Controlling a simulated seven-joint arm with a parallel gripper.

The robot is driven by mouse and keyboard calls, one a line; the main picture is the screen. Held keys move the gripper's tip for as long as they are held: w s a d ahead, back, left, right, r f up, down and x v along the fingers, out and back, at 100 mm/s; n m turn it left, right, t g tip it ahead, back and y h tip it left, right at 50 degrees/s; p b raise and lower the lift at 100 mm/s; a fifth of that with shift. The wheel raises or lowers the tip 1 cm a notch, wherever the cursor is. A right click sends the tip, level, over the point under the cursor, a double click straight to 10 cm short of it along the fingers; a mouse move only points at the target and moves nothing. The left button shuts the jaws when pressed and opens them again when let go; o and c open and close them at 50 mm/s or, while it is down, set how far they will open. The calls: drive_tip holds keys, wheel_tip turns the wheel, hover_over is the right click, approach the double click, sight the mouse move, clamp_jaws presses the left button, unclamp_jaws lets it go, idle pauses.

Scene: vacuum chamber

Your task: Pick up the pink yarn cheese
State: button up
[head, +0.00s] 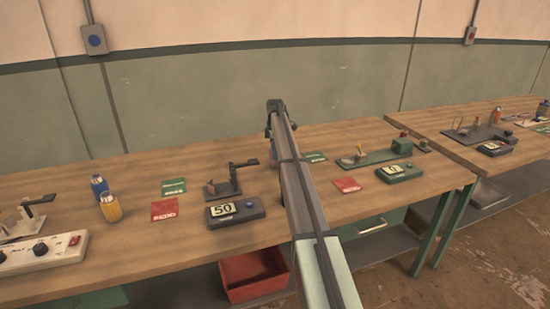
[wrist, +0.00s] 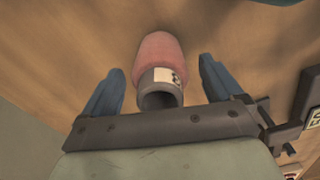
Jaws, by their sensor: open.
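In the wrist view a rounded pink thing (wrist: 161,55) with a white label and a hollow grey end lies between my fingers. It is the only pink candidate for the yarn cheese; its yarn texture is too blurred to tell. My gripper (wrist: 162,68) is open, with one blue finger on each side of it and a visible gap on both sides. In the head view my arm hides most of that spot, and only a small pinkish patch (head: 268,146) shows beside the arm's far end.
On the wooden bench (head: 130,240) stand a blue can (head: 99,186), a yellow can (head: 110,208), a box reading 50 (head: 235,210), red and green cards, and a green-based device (head: 380,155). A red bin (head: 252,275) sits below. A second bench (head: 480,155) is at right.

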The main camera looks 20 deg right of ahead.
wheel_tip(320, 180, down, 2)
drive_tip(key=shift+f, duration=0.1)
drive_tip(key=c, duration=1.2)
drive_tip(key=shift+o, duration=0.2)
drive_tip(key=shift+r, duration=0.2)
